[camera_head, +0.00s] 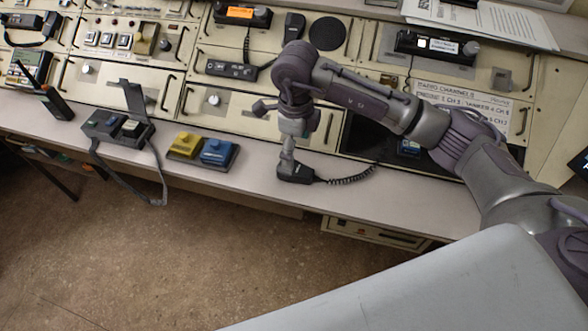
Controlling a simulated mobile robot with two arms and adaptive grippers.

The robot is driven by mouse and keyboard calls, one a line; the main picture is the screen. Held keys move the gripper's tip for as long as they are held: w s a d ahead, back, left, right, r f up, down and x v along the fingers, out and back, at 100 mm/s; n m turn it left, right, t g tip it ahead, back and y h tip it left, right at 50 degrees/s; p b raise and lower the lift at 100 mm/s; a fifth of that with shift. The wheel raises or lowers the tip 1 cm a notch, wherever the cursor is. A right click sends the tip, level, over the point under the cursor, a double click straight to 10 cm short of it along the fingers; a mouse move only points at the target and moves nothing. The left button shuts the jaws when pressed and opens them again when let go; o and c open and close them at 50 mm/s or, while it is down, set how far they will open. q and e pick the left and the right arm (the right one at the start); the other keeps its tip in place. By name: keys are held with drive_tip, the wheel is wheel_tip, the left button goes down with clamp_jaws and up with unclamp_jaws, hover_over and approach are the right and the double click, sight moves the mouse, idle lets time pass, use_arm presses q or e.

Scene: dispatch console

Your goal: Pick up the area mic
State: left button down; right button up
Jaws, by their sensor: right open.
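A black microphone (295,173) with a coiled black cord lies near the front edge of the desk, right of the yellow and blue switch boxes. I take it to be the area mic, but I can read no label on it. My right gripper (288,155) points down directly over the mic, its tip at or just above the mic's top. It is open. The fingers are small and partly merge with the mic, so I cannot tell whether they touch it. My left gripper is not in view.
A yellow switch box (186,145) and a blue one (218,153) stand left of the mic. Farther left are a dark device with a strap (118,128) and a handheld radio (55,102). Another black mic (294,27) is on the console behind. The desk's front edge is close.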

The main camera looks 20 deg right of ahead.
sight(295, 172)
drive_tip(key=f, duration=0.5)
drive_tip(key=f+p, duration=0.1)
drive_tip(key=f, duration=0.2)
drive_tip(key=shift+w+a+f, duration=0.15)
drive_tip(key=shift+w+f, duration=0.05)
drive_tip(key=shift+w, duration=0.05)
drive_tip(key=c, duration=1.4)
drive_tip(key=shift+o, duration=0.2)
drive_tip(key=shift+r, duration=0.15)
